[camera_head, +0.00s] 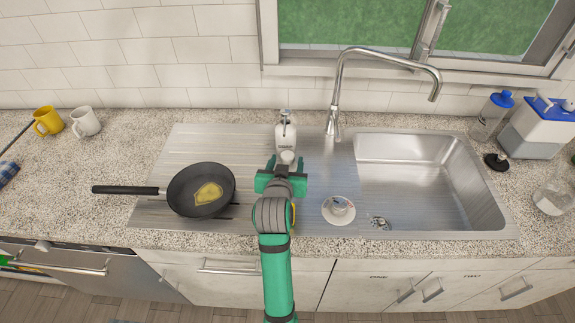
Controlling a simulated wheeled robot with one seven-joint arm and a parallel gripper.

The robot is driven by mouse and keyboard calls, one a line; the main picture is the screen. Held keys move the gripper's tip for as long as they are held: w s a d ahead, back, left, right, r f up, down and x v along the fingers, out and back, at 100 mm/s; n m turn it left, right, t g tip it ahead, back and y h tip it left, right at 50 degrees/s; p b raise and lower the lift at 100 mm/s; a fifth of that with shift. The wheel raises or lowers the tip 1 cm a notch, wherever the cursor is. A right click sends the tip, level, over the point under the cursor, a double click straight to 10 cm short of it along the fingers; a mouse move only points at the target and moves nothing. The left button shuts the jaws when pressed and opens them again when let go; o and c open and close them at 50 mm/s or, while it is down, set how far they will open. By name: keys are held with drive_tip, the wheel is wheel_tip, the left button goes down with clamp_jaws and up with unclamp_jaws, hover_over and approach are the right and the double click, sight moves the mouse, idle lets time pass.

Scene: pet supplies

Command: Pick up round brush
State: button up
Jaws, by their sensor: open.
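A small dark round object with a knob on top (497,161), which may be the round brush, lies on the counter just right of the sink. It is too small to be sure of. My gripper (284,166) is open above the steel drainboard, left of the sink basin and well to the left of that dark object. Its fingers point toward the back wall, close in the picture to a white pump bottle (285,132). I cannot tell whether they touch it. My wrist and arm hide part of the drainboard.
A frying pan (188,196) with yellow food rests on the drainboard left of my arm. The faucet (337,100) rises behind the sink basin (415,180).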

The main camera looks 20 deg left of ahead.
drive_tip(key=shift+x, duration=1.45)
drive_tip(key=shift+c, duration=0.3)
drive_tip(key=c, duration=1.1)
drive_tip(key=shift+r, duration=0.15)
